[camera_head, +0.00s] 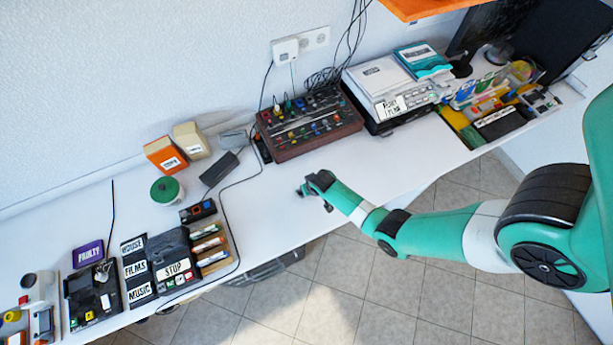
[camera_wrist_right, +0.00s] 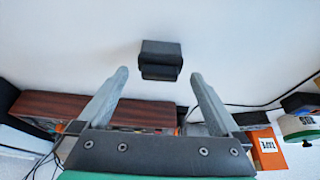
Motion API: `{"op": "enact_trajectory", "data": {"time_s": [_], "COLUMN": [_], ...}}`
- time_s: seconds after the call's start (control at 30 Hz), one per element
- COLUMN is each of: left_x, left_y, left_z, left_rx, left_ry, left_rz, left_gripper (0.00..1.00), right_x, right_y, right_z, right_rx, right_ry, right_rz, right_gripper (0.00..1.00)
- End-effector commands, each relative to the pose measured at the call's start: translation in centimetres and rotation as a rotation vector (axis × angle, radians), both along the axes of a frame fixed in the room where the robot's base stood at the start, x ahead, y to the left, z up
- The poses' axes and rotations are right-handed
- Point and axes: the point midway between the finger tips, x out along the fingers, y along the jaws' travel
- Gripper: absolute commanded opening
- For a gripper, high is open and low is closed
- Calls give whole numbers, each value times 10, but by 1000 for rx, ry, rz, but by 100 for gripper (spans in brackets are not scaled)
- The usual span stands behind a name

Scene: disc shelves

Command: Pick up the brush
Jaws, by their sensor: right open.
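A small dark, block-shaped thing with a stepped lower edge (camera_wrist_right: 161,58) lies on the white surface in the right wrist view. It may be the brush, but I see no bristles and cannot be sure. My right gripper (camera_wrist_right: 158,82) is open, its two grey fingers spread wide, one to each side below that thing in the picture, with nothing between them. In the head view my right gripper (camera_head: 313,190) is over the white table in front of the mixer. Dark parts at its tip blend together there, so the thing is not clearly separate. My left gripper is not in view.
The mixer (camera_head: 308,123) stands behind my right gripper. A black box (camera_head: 219,169), an orange box (camera_head: 165,155) and a green-lidded can (camera_head: 167,190) are to the left. A stack of equipment (camera_head: 385,90) stands at the right. The white table (camera_head: 380,165) is clear around the gripper.

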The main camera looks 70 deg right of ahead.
Motion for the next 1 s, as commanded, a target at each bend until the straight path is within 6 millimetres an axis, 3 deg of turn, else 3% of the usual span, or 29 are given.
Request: {"op": "enact_trajectory", "data": {"time_s": [0.3, 0.6, 1.0], "left_x": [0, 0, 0], "left_y": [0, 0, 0], "left_z": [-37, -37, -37], "left_rx": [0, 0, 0], "left_ry": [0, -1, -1], "left_rz": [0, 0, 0], "left_gripper": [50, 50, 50], "right_x": [9, 12, 12], "right_y": [-9, -11, -11], "right_z": [-46, -48, -48], "right_rx": [0, 0, 0], "right_ry": [1, 0, 0], "right_rz": [0, 0, 0], "right_gripper": [100, 100, 28]}}
